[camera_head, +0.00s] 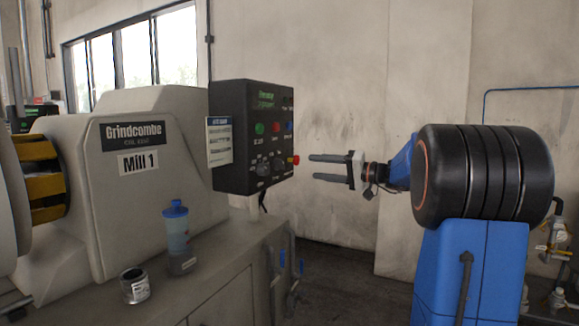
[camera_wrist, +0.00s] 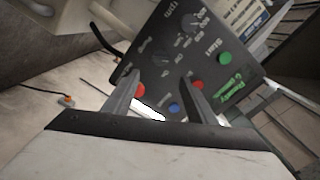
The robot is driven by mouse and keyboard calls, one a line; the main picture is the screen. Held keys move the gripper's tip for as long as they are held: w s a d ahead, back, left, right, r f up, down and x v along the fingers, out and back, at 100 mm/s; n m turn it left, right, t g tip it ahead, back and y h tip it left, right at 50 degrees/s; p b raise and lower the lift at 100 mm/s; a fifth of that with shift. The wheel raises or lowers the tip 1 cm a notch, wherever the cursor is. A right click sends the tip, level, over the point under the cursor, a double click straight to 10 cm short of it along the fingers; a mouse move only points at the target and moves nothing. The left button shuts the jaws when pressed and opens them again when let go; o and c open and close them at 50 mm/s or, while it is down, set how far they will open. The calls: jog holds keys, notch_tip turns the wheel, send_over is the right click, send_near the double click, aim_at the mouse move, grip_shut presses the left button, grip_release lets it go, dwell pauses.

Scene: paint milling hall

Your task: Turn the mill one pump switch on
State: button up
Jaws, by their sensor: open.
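Mill 1 (camera_head: 138,162) is the large beige machine at left in the head view. The box also fills the upper middle of the wrist view (camera_wrist: 160,70), tilted, with a knob (camera_wrist: 190,51) and a green Start button (camera_wrist: 224,57). Which control is the pump switch, and its setting, I cannot tell. My gripper (camera_head: 312,167) is open and empty, just right of the box, its fingers pointing at it.
A blue-capped bottle (camera_head: 177,228) and a small dark-topped jar (camera_head: 134,286) stand on the mill's base ledge. A paper sheet (camera_head: 219,140) hangs on the box's left side. Pipes with blue handles (camera_head: 282,258) are below the box. The floor between the mill and my body looks clear.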

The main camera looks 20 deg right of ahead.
aim_at(280, 164)
jog(key=x, duration=1.1)
jog(key=shift+w+a, duration=0.15)
jog(key=shift+a, duration=0.05)
jog(key=c, duration=1.1)
